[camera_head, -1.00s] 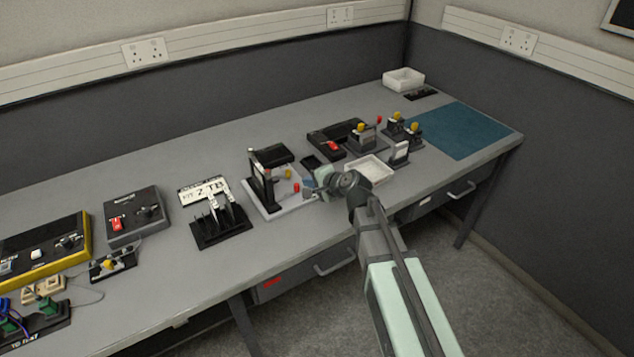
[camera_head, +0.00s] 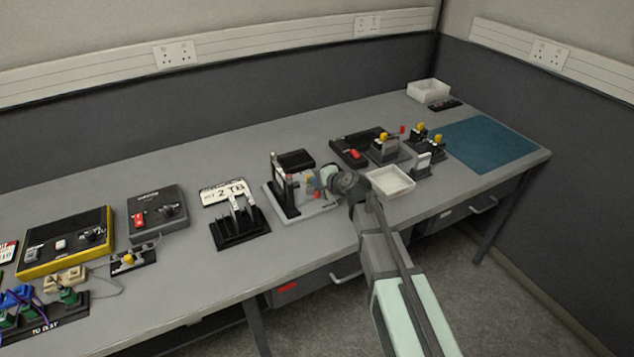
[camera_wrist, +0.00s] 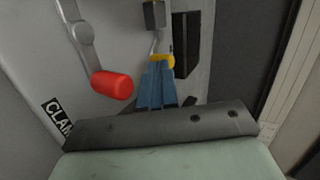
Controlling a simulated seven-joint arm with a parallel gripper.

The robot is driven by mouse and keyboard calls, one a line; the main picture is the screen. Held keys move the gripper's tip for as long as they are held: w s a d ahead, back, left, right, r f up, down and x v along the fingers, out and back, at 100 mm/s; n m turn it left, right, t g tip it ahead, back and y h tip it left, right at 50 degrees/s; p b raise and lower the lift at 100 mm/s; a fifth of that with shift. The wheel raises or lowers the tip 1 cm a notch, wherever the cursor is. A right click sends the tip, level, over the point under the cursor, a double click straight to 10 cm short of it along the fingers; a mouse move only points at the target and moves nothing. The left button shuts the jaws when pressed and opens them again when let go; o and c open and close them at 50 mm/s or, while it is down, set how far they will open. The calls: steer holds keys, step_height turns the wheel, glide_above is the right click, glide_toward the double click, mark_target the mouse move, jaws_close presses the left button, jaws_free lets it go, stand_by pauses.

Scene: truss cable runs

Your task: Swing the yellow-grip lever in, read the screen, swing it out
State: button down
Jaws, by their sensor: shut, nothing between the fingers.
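The yellow grip (camera_wrist: 165,60) of a lever shows in the wrist view right at my fingertips, and they seem to touch or nearly touch it. My gripper (camera_wrist: 158,72) has blue fingers that are together with nothing between them. A lever with a red grip (camera_wrist: 112,84) stands to the left, beside a label reading "CLAM", the rest cut off. In the head view the levers' fixture has a light base plate (camera_head: 300,213) and a dark upright. A dark box (camera_head: 295,159) stands behind it; I cannot read any screen. My wrist partly hides the fixture's right side.
A black rack (camera_head: 240,233) stands left of the fixture. A white tray (camera_head: 391,181) lies close right of my wrist, with several yellow-topped devices (camera_head: 384,140) behind. A blue mat (camera_head: 485,146) covers the right end of the bench.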

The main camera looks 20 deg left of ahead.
steer(key=shift+w, duration=0.1)
steer(key=shift+w+n+g, duration=0.15)
steer(key=shift+n+g, duration=0.15)
steer(key=shift+n, duration=0.1)
